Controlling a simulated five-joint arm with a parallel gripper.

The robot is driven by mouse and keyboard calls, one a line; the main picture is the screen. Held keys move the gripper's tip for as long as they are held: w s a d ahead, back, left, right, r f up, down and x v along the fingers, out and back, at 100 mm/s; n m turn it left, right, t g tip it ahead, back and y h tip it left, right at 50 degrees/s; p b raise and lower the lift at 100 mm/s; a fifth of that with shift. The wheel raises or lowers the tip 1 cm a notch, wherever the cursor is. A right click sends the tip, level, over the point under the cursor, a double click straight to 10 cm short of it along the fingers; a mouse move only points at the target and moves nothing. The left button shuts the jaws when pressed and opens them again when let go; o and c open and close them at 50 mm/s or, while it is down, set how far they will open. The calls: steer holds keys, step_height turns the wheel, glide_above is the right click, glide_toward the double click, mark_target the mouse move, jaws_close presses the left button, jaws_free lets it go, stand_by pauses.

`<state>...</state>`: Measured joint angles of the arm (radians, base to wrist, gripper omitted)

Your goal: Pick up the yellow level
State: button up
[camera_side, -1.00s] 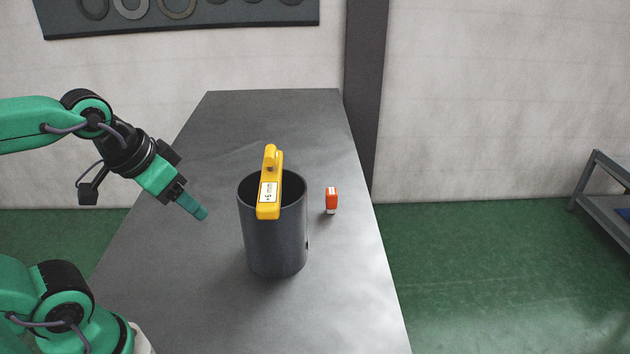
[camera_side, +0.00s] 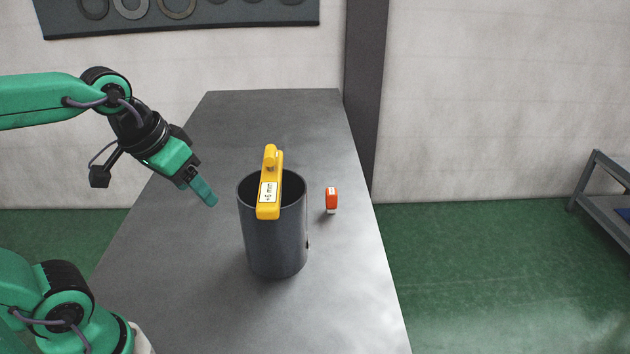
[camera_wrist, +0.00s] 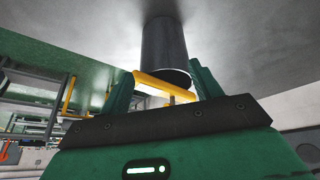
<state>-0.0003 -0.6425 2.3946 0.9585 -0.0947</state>
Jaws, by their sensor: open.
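The yellow level (camera_side: 269,190) lies across the open top of a dark grey cylinder (camera_side: 272,240), with a white "+5 mm" label on its near end. A knob stands up near its far end. My gripper (camera_side: 209,198) is to the left of the level, apart from it, tilted down to the right. In the wrist view, the level (camera_wrist: 165,87) and the cylinder (camera_wrist: 163,45) show beyond and between the two green fingers of my gripper (camera_wrist: 160,88). The fingers are open with nothing held between them.
A small orange and white object (camera_side: 331,199) stands on the grey table (camera_side: 340,290) to the right of the cylinder. The table around the cylinder is otherwise clear. A grey metal rack (camera_side: 600,190) stands at the far right, off the table.

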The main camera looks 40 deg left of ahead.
steer(key=w+r+n+g, duration=0.3)
steer(key=w+n, duration=0.1)
steer(key=w, duration=0.4)
steer(key=n+g, duration=0.2)
steer(key=n, duration=0.1)
glide_above(271, 175)
steer(key=s, duration=0.1)
steer(key=shift+s+f, duration=0.1)
steer(key=shift+f, duration=0.25)
steer(key=shift+w+f+n, duration=0.15)
steer(key=shift+w+n, duration=0.35)
steer(key=shift+w, duration=0.05)
steer(key=shift+f, duration=1.3)
steer(key=shift+f, duration=0.1)
steer(key=shift+w+a+f, duration=0.1)
steer(key=shift+f, duration=2.45)
